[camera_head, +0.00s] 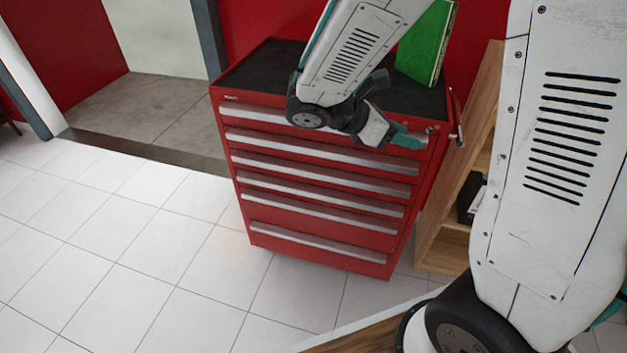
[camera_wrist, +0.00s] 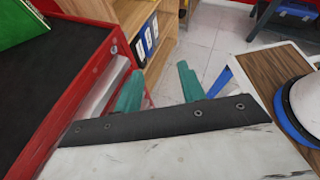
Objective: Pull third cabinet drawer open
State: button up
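The red cabinet (camera_head: 336,232) stands in the middle of the head view, with several drawers that have long silver handles. All of its drawers look shut. The third drawer from the top has its handle (camera_head: 300,168) fully in view below my arm. My gripper (camera_head: 405,138) is in front of the cabinet's upper right, near the top drawer and above the third handle. In the wrist view its two teal fingers (camera_wrist: 160,86) are apart with nothing between them. The cabinet (camera_wrist: 62,104) is at the left there, one finger close to its front; contact cannot be told.
A green box (camera_head: 424,42) stands on the cabinet's black top. A wooden shelf (camera_head: 462,205) is close on the cabinet's right. A wooden-topped table (camera_head: 365,338) is at the bottom of the head view. The white tiled floor (camera_head: 150,265) left and front is clear.

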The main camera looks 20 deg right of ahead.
jog(key=w+a+f+n+t+h, duration=0.3)
jog(key=w+f+n+t+h, duration=0.15)
jog(key=w+f+n, duration=0.35)
jog(key=n+t+y, duration=0.6)
jog(key=n+t, duration=0.6)
jog(key=n, duration=0.9)
send_near(315, 177)
jog(key=w, duration=0.1)
jog(key=x, duration=0.7)
jog(key=shift+w+d, duration=0.15)
jog(key=shift+d, duration=0.35)
grip_shut()
